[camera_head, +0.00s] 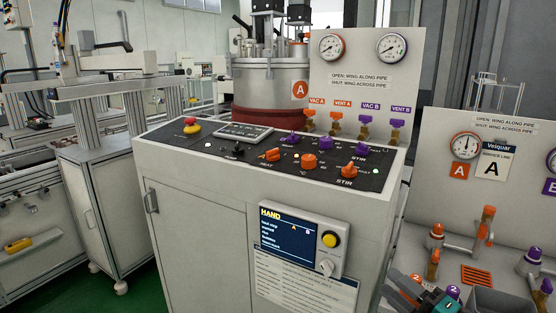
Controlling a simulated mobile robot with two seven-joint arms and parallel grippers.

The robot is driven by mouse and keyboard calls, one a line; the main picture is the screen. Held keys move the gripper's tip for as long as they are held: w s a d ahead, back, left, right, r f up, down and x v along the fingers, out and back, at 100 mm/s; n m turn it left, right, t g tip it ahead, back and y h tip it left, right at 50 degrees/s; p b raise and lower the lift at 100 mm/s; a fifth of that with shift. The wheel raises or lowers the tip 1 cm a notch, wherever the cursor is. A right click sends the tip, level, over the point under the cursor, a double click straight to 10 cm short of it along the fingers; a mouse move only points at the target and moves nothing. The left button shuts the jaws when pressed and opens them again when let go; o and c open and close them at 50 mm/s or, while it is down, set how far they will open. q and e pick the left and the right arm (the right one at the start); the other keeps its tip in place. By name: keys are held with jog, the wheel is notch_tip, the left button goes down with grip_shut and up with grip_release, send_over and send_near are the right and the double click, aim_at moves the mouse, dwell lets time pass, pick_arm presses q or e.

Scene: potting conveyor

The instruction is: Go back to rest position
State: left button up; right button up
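My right gripper (428,296) is at the lower right edge of the picture, partly cut off by the bottom edge. My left gripper is not in view.
A control console (200,230) with knobs and a red-and-yellow stop button (192,127) fills the middle. Its HAND display (288,240) is lit. Behind stand a metal vessel (265,80) and a gauge panel (350,100). Orange and purple valves (488,222) are near my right gripper.

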jog(key=s+a+f+m+g+h, duration=0.2)
jog(key=s+a+f+m+h, duration=0.1)
jog(key=s+f+m, duration=0.6)
jog(key=s+a+f+m+g+h, duration=0.3)
jog(key=s+f+m+h, duration=0.3)
jog(key=s+f+m, duration=0.3)
jog(key=s+m, duration=0.3)
jog(key=shift+a+p, duration=0.25)
jog(key=shift+p, duration=0.1)
jog(key=shift+o, duration=0.4)
jog(key=shift+w, duration=0.1)
